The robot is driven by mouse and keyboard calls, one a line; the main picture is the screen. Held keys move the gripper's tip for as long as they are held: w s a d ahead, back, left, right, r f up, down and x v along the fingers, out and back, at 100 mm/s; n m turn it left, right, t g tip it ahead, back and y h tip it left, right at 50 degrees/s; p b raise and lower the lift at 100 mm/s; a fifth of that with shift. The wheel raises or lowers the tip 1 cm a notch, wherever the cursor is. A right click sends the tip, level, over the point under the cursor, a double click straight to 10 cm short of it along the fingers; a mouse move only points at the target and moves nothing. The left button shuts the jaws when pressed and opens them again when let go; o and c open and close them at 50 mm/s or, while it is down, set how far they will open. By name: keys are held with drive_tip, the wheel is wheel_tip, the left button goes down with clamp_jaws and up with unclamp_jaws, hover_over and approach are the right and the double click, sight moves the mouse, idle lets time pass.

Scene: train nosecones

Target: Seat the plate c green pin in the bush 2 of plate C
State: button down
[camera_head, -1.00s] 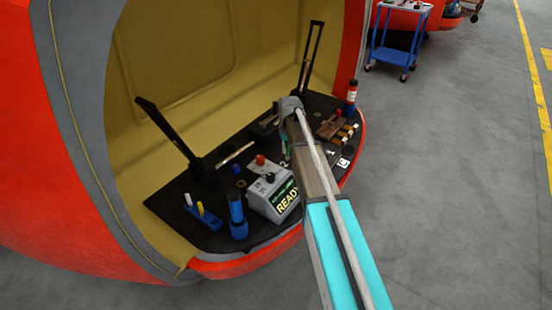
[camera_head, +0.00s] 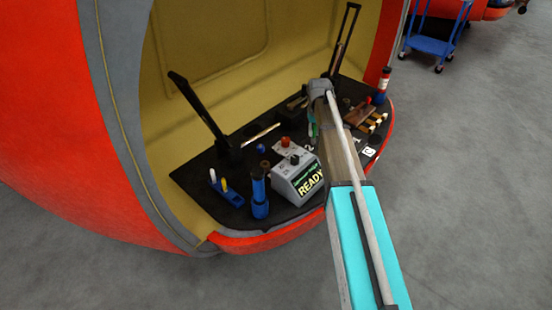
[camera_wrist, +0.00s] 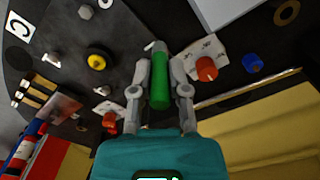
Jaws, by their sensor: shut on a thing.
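A green pin (camera_wrist: 160,92) with a pale tip shows in the wrist view, upright in the picture between the two grey fingers. My gripper (camera_wrist: 160,72) is shut on it. In the head view my gripper (camera_head: 319,90) is over the right part of the dark deck, and a bit of green (camera_head: 312,130) shows beside it. A white C label (camera_wrist: 18,27) lies on the dark plate in the wrist view; it also shows in the head view (camera_head: 370,151). I cannot tell which is bush 2.
A grey READY box (camera_head: 298,183), a blue bottle (camera_head: 259,195) and a blue pin rack (camera_head: 226,191) stand left of my arm. A black bracket (camera_head: 205,112) rises at the left. Red-knobbed plates (camera_wrist: 206,68) and a blue cylinder (camera_wrist: 253,63) lie around the pin.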

wheel_tip(320, 180, up, 22)
drive_tip(key=a+p, duration=0.1)
drive_tip(key=p, duration=2)
drive_tip(key=s+a+f+b, duration=1.5)
drive_tip(key=s+f+b, duration=0.2)
drive_tip(key=f+b, duration=0.2)
drive_tip(key=shift+s+a+f+n, duration=0.15)
drive_tip(key=shift+s+f+n, duration=0.1)
drive_tip(key=shift+n, duration=0.15)
drive_tip(key=shift+w, duration=0.1)
drive_tip(key=w+a+f+b, duration=0.1)
drive_tip(key=w+f+b, duration=0.2)
drive_tip(key=w, duration=0.1)
drive_tip(key=w+a+f+b, duration=0.1)
drive_tip(key=w+f+b, duration=0.2)
drive_tip(key=w, duration=0.1)
drive_tip(key=w+f+b, duration=0.3)
drive_tip(key=w, duration=0.1)
drive_tip(key=shift+w+a, duration=0.35)
drive_tip(key=shift+a, duration=0.05)
